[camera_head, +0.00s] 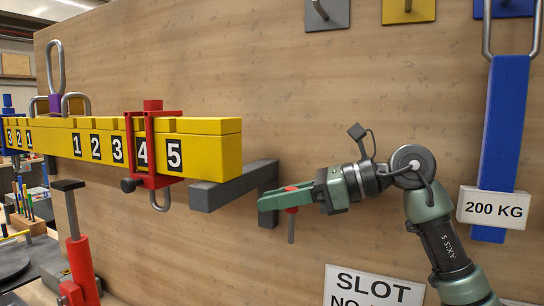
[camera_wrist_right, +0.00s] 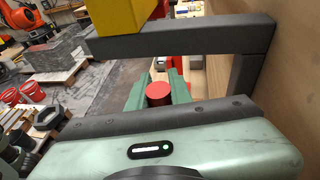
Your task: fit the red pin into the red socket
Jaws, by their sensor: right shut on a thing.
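My right gripper (camera_head: 274,199) is shut on the red pin (camera_head: 291,229), just in front of the wooden panel. The pin's red head shows between the green fingers, and its grey shaft hangs straight down below them. In the right wrist view the red head of the pin (camera_wrist_right: 158,91) sits between the fingers (camera_wrist_right: 160,88). I cannot pick out a red socket for certain in either view. My left gripper is not in view.
A dark grey bracket (camera_head: 234,187) juts from the panel beside my right gripper. A yellow numbered beam (camera_head: 212,156) with a red sliding clamp (camera_head: 152,150) lies to the left. A blue 200 KG weight (camera_head: 506,125) hangs at right. Below is a SLOT sign (camera_head: 374,287).

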